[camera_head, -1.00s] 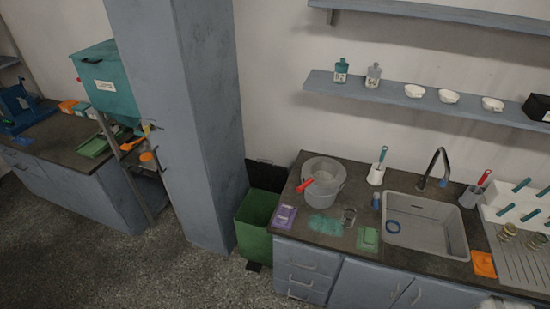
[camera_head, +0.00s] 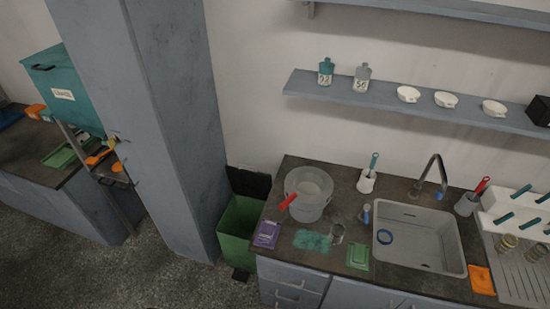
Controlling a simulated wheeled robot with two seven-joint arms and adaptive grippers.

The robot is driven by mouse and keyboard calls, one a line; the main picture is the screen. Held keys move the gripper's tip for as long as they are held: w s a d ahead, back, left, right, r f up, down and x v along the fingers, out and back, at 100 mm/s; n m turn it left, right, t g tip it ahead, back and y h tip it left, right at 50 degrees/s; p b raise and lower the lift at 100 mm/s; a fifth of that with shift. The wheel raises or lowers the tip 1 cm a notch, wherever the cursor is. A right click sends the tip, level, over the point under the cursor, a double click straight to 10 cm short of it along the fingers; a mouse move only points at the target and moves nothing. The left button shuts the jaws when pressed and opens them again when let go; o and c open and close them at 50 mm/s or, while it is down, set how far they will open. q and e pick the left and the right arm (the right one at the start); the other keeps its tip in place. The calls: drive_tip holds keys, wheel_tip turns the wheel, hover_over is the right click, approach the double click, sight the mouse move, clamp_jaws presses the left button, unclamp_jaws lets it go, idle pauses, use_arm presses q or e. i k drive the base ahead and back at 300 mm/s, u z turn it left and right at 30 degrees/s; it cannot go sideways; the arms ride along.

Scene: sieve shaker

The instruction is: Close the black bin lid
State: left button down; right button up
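The bin has a green body (camera_head: 236,250) and stands on the floor between the grey column and the sink counter. Its black lid (camera_head: 249,183) is up, standing behind the opening against the wall. The inside of the bin shows green from above. A dark pedal (camera_head: 240,274) juts out at the bin's foot. Neither of my grippers is in the view.
The grey column (camera_head: 165,130) rises just left of the bin. The sink counter (camera_head: 345,205) is close on its right, with a grey bucket (camera_head: 309,194) and a purple pad (camera_head: 267,234) near that edge. The floor (camera_head: 150,285) in front is clear.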

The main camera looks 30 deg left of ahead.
sight(246, 183)
drive_tip(key=u, duration=0.15)
drive_tip(key=i, duration=0.9)
drive_tip(key=u, duration=0.6)
